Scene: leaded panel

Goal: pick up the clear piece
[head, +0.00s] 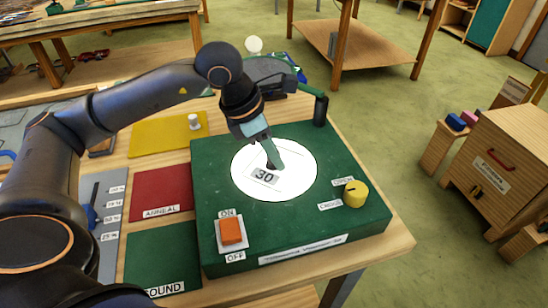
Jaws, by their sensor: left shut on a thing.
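My left gripper (271,164) points down over the round white disc (299,166) of a green box (215,170). Its fingers are shut, with the tips low at the disc beside a grey tag reading 30. A clear piece (290,182) shows only as faint outlines on the disc around the tips. The fingers hide part of it, and whether it touches the disc or is just above it is hard to tell. My right gripper is not in view.
The box carries an orange ON/OFF switch (231,231), a yellow knob (355,193) and a dark upright post (320,110). Yellow (160,138), red (160,190) and green (160,257) mats lie left of it. A wooden cabinet (505,165) stands on the right, across open floor.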

